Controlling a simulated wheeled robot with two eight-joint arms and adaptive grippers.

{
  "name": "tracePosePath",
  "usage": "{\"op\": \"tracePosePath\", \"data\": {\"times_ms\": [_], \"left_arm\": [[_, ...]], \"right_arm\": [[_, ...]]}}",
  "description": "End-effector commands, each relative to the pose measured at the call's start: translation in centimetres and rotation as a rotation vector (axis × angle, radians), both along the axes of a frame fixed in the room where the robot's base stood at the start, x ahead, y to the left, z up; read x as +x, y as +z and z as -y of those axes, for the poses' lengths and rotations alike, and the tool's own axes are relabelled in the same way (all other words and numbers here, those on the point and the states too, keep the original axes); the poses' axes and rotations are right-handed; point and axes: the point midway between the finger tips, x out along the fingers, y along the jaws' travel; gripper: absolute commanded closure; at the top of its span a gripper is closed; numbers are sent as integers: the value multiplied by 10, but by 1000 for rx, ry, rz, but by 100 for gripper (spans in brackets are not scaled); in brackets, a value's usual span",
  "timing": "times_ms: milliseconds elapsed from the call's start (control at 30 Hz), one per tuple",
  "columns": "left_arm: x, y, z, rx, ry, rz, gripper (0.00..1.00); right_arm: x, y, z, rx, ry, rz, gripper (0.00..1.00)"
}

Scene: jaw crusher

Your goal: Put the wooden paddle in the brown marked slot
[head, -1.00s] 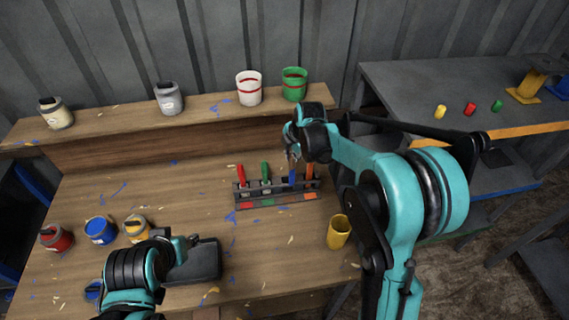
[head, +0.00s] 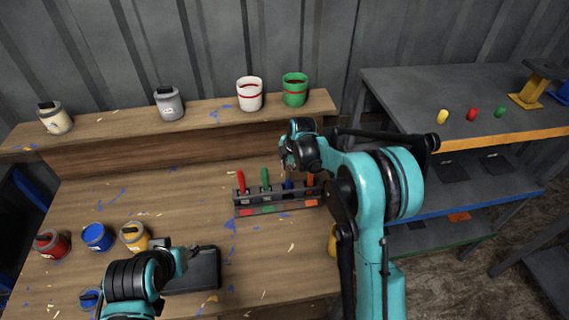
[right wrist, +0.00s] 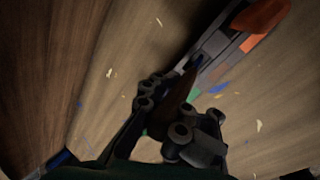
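My right gripper (head: 289,167) is above the black rack (head: 240,206), over its third position from the left. In the right wrist view, a brown tapered piece, apparently the wooden paddle (right wrist: 174,104), lies between the right gripper's fingers (right wrist: 168,114) and seems to touch both.
The rack holds a red handle (head: 241,181), a green handle (head: 265,178) and an orange handle (head: 310,182). Paint cans stand at the left and on the raised back shelf. A yellow cup (head: 332,241) is partly behind my right arm. The table's middle is clear.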

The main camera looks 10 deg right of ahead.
Motion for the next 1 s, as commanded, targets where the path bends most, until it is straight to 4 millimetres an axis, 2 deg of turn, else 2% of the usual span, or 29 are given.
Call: {"op": "tracePosePath", "data": {"times_ms": [433,467,600,633,1000], "left_arm": [[0,-10,0,0,0,0,60],[0,-10,0,0,0,0,60],[0,-9,0,0,0,0,60],[0,-9,0,0,0,0,60],[0,-5,0,0,0,0,60]], "right_arm": [[0,-11,0,0,0,0,100],[0,-11,0,0,0,0,97],[0,-11,0,0,0,0,60],[0,-11,0,0,0,0,55],[0,-5,0,0,0,0,55]]}}
